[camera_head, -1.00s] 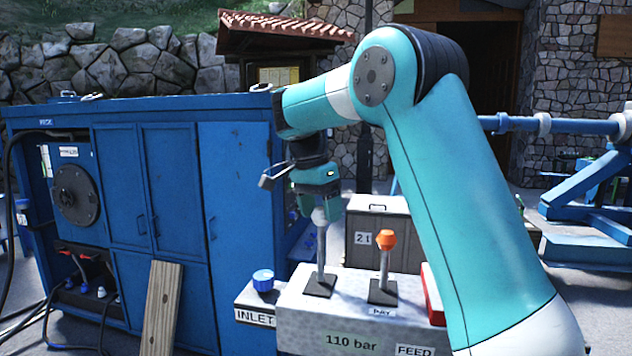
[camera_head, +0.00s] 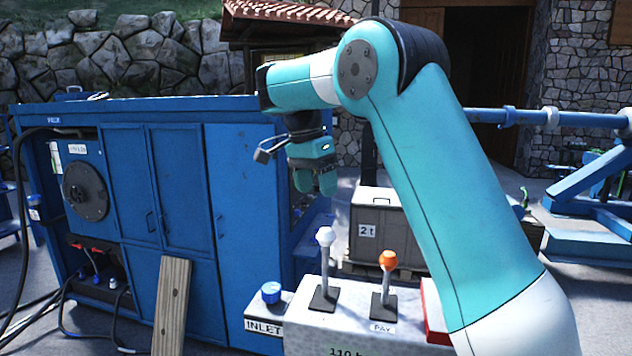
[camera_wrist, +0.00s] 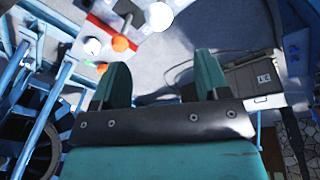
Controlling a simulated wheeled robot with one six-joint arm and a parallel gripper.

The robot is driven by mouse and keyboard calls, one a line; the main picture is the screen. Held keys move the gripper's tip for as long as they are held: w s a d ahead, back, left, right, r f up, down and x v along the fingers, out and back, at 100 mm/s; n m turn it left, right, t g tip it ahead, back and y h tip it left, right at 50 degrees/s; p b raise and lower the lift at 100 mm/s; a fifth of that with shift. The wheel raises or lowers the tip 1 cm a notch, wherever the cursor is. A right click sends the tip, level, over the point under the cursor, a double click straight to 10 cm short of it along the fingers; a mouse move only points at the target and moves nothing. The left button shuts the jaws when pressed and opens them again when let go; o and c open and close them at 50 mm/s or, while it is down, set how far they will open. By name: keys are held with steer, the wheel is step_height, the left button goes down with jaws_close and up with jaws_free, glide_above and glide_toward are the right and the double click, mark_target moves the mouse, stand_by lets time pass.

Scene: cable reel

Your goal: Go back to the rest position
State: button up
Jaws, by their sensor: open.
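My gripper (camera_head: 318,186) hangs from my teal arm above the control box, fingers pointing down. It is open and empty, and stands clear above the white-knobbed lever (camera_head: 325,262). That lever stands upright on the grey control box (camera_head: 310,328). An orange-knobbed lever (camera_head: 387,283) stands to its right, by the PAY label. In the wrist view my two fingers (camera_wrist: 160,82) are spread with nothing between them. The white knob (camera_wrist: 160,15) and the orange knob (camera_wrist: 122,43) show beyond them.
A large blue cabinet (camera_head: 180,190) fills the left side, with a wooden plank (camera_head: 171,305) leaning on it. A blue cap (camera_head: 271,292) sits above the INLET label. A grey crate marked 2 t (camera_head: 377,225) stands behind the levers. Blue frame parts (camera_head: 590,190) stand at right.

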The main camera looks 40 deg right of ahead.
steer(key=s+a+f+n+t+y+b, duration=0.1)
steer(key=s+a+f+n+b, duration=0.45)
steer(key=a+f+n, duration=0.2)
steer(key=s+a+f+n+t+b, duration=0.1)
steer(key=s+a+f+n+b, duration=0.45)
steer(key=f+n+b, duration=0.2)
steer(key=s+a+f+n+y+b, duration=0.2)
steer(key=s+a+f+n, duration=0.2)
steer(key=s, duration=0.4)
steer(key=s+a+f+n+y+b, duration=0.2)
steer(key=s+a+f+n, duration=0.3)
steer(key=s+a, duration=0.3)
steer(key=shift+s+a+f+g+y, duration=0.3)
steer(key=shift+f+y, duration=0.1)
steer(key=shift+f, duration=0.2)
